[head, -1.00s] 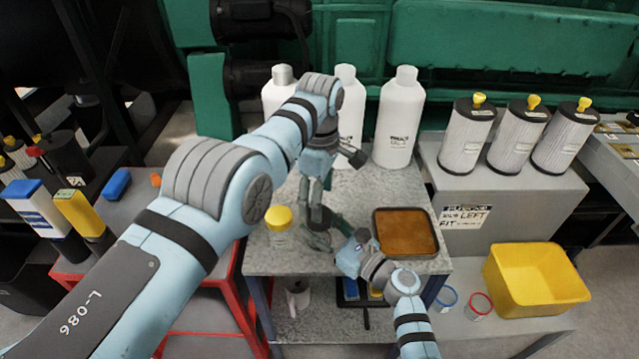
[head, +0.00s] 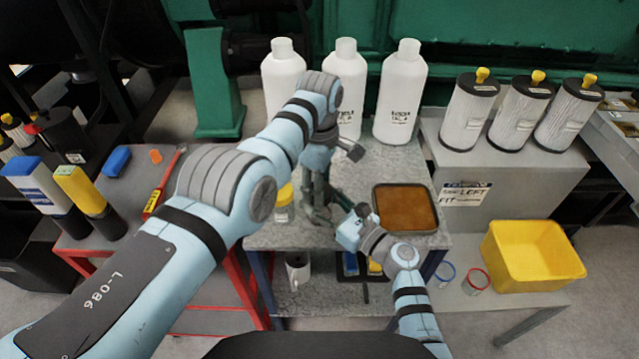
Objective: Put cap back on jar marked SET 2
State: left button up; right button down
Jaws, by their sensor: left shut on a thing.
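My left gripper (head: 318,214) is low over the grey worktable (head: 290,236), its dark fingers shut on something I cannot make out. A small jar with a yellow cap (head: 285,193) stands on the table just left of it, partly hidden by my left arm. No mark can be read on the jar. My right gripper (head: 347,212) reaches in from the lower right, close beside the left one. Its fingers are too small and overlapped to tell open from shut. Neither a loose cap nor a SET 2 mark can be made out.
A brown-filled tray (head: 405,208) lies right of the grippers. Three white bottles (head: 399,95) line the table's back. A yellow bin (head: 532,257), a blue-rimmed jar (head: 444,274) and a red-rimmed jar (head: 476,281) stand lower right. A mug (head: 298,270) is on the shelf below.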

pick_arm(q)
jog(key=shift+s, duration=0.1)
jog(key=shift+c, duration=0.2)
jog(key=m, duration=0.4)
jog(key=shift+m, duration=0.4)
jog(key=m, duration=0.5)
jog(key=shift+a+f+m, duration=0.1)
jog(key=shift+m, duration=0.2)
jog(key=o, duration=1.3)
jog(key=shift+r, duration=2.35)
